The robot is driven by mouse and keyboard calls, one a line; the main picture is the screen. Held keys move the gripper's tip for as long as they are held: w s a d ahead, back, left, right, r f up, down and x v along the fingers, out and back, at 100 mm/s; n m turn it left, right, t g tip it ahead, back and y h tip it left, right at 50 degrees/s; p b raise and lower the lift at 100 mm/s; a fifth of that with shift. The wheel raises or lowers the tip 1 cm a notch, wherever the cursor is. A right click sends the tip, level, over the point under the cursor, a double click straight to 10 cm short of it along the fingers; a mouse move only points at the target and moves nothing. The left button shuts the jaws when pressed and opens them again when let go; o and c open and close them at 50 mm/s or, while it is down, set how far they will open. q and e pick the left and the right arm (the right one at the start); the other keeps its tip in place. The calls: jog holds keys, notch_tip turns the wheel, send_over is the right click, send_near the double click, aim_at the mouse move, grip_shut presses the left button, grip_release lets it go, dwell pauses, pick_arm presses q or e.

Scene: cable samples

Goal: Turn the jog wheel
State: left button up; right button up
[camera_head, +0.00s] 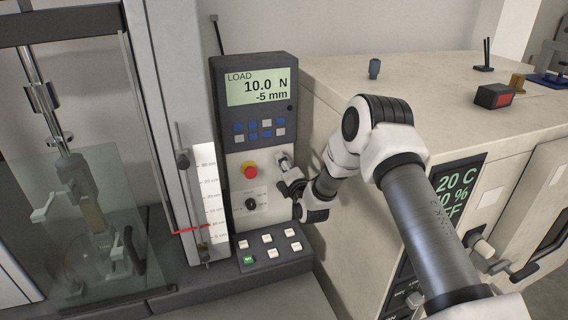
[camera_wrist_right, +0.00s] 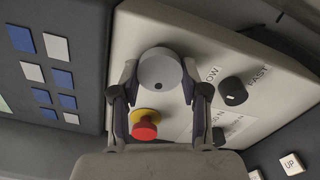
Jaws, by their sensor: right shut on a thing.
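The jog wheel (camera_wrist_right: 160,66) is a round, light grey disc with a small dark dot near its lower edge, on the pale control panel (camera_wrist_right: 140,30). In the head view its upper part (camera_head: 284,161) shows just above my gripper. My right gripper (camera_head: 287,172) reaches in from the right. In the wrist view the two fingers of my right gripper (camera_wrist_right: 160,75) stand on either side of the wheel, shut on it. In the head view the arm hides part of the panel's right edge. My left gripper is not in view.
A red stop button with a yellow base (camera_head: 249,170) and a black selector knob (camera_head: 251,203) sit close by. A display (camera_head: 257,88) reads LOAD 10.0 N, -5 mm. A glass-shielded test frame (camera_head: 80,210) stands left, a pale cabinet (camera_head: 420,75) right.

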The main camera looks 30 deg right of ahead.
jog(key=shift+n+p, duration=0.45)
jog(key=shift+n, duration=1.25)
jog(key=o, duration=1.1)
jog(key=shift+w, duration=0.1)
jog(key=shift+o, duration=0.2)
jog(key=v, duration=1.2)
jog(key=shift+d+f, duration=0.1)
jog(key=shift+f, duration=0.1)
